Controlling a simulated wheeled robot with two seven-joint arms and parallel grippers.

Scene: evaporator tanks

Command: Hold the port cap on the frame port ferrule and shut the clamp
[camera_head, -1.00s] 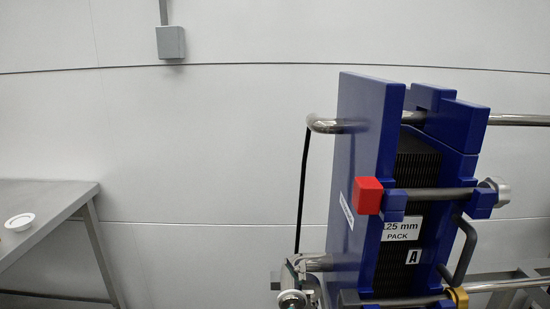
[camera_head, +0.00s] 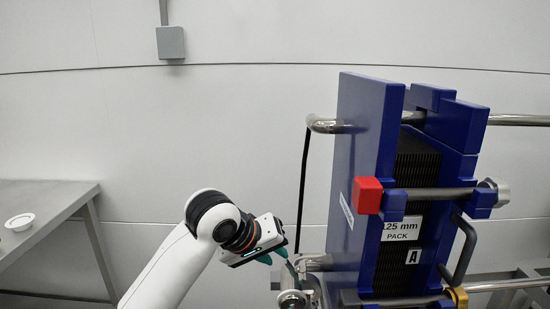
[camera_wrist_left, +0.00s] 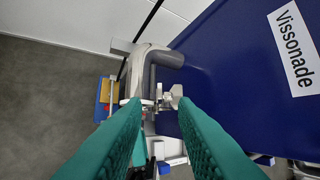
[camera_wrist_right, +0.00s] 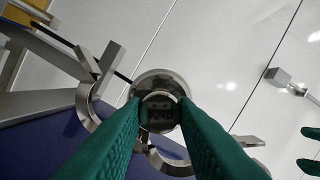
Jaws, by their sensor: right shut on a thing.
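The port cap (camera_wrist_right: 160,112) is a round steel disc with engraved lettering, between the fingertips of my right gripper (camera_wrist_right: 160,110), which is shut on it. It lies in front of the frame port; whether it seats flat on the ferrule, hidden behind it, I cannot tell. The steel clamp's curved parts (camera_wrist_right: 92,105) show beside and below the cap, seemingly open. In the head view a round metal end (camera_head: 292,298) shows at the port, low down. My left gripper (camera_head: 279,256) is open beside the port; in its wrist view the clamp's wing nut (camera_wrist_left: 174,95) shows beyond its fingertips.
The blue plate pack frame (camera_head: 365,150) stands right of the port, with a red block (camera_head: 367,195) on its edge. A thin black rod (camera_head: 302,190) rises above the port. A steel table (camera_head: 50,200) with a white dish (camera_head: 20,221) is at the left.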

